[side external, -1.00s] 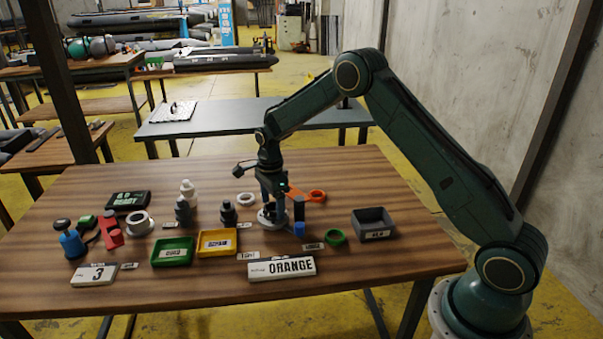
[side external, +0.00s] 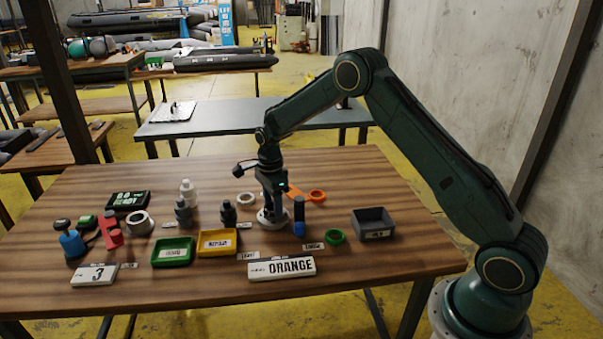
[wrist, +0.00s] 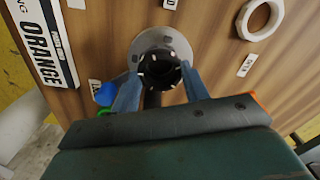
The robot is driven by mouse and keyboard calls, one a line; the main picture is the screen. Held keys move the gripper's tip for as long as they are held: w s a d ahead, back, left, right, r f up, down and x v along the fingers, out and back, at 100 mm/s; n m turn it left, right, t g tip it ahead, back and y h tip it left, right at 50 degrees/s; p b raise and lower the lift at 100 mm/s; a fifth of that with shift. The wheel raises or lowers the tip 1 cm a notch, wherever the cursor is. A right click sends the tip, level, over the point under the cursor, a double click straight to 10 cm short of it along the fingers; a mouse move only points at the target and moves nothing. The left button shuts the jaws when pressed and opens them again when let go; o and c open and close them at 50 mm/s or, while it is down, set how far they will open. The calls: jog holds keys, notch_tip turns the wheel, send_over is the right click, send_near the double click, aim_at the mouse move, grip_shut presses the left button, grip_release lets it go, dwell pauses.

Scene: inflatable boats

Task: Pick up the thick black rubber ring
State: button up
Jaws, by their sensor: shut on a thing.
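The thick black rubber ring (wrist: 159,71) shows in the wrist view as a dark ring with pale marks around its opening. It lies over a round grey flanged base (wrist: 177,42), which also shows in the side view (side external: 264,220). My gripper (wrist: 160,74) has its two blue fingers on either side of the ring and is shut on it. In the side view my gripper (side external: 272,206) points down at the base, and the ring is hidden there. I cannot tell whether the ring is clear of the base.
A black post (side external: 299,208) and a blue piece (side external: 299,229) stand close on the right. A grey bin (side external: 373,224) stands at right.

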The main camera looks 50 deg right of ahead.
jog(key=shift+r, duration=0.1)
notch_tip(320, 180, up, 20)
dwell(0.7)
dwell(0.5)
jog(key=s+d+f+n, duration=0.2)
jog(key=s+d, duration=0.5)
jog(key=s, duration=0.5)
jog(key=s+d+f+n, duration=0.2)
jog(key=s+d, duration=0.5)
jog(key=s, duration=0.5)
notch_tip(320, 180, down, 16)
jog(key=shift+f, duration=0.1)
jog(key=shift+f, duration=0.1)
jog(key=shift+f, duration=1.75)
